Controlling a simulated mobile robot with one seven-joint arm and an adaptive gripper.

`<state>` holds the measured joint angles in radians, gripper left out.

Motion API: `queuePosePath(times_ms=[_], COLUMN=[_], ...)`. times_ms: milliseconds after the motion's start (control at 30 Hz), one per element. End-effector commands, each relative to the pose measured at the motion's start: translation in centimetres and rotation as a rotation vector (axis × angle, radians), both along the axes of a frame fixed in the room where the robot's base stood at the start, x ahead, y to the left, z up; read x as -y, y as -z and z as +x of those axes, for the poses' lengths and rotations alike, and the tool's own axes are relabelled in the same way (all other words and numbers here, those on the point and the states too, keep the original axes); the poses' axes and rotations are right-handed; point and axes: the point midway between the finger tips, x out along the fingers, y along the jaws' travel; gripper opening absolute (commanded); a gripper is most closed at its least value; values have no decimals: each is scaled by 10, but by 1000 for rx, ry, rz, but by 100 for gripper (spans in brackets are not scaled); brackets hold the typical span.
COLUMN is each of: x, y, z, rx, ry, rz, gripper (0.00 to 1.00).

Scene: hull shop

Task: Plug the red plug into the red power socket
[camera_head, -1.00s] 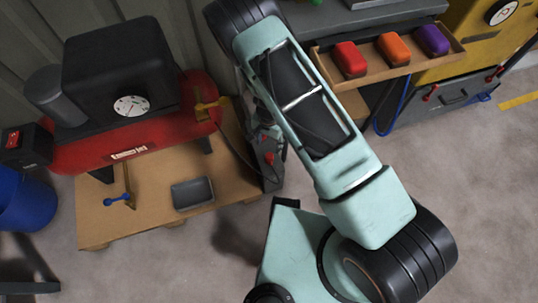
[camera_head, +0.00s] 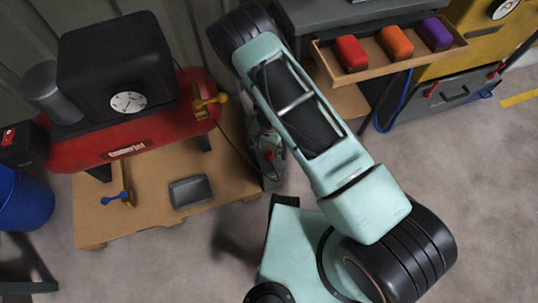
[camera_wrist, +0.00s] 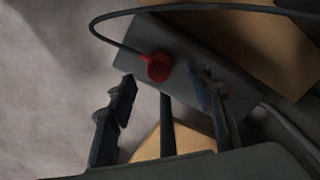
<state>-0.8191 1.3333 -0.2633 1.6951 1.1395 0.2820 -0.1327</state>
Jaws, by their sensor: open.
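The red plug (camera_wrist: 158,66) shows in the wrist view as a small rounded red piece on a black cable (camera_wrist: 105,36), in front of a grey panel (camera_wrist: 190,62). My gripper (camera_wrist: 166,88) is open, with one dark finger on each side in the lower half. The plug lies just beyond the fingertips, between them in the picture, and nothing is held. In the head view a small red piece (camera_head: 269,154) shows by the grey panel (camera_head: 270,170) beside my arm. My arm hides the gripper there. I cannot make out the red socket clearly.
A red compressor (camera_head: 85,152) stands on a wooden pallet (camera_head: 105,222) at left, with a grey tray (camera_head: 190,192) on it. A wooden drawer (camera_head: 385,62) with red, orange and purple blocks juts out at upper right. Floor at right is clear.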

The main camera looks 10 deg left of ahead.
Motion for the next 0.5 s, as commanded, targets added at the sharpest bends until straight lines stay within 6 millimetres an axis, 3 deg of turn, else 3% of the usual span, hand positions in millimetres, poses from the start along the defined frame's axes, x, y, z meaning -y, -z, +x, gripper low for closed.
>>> queuePosePath(times_ms=[167,500], x=[1,2], y=[4,50], z=[0,-1], rx=[-1,-1], ry=[0,-1], rz=[-1,-1], gripper=[47,47])
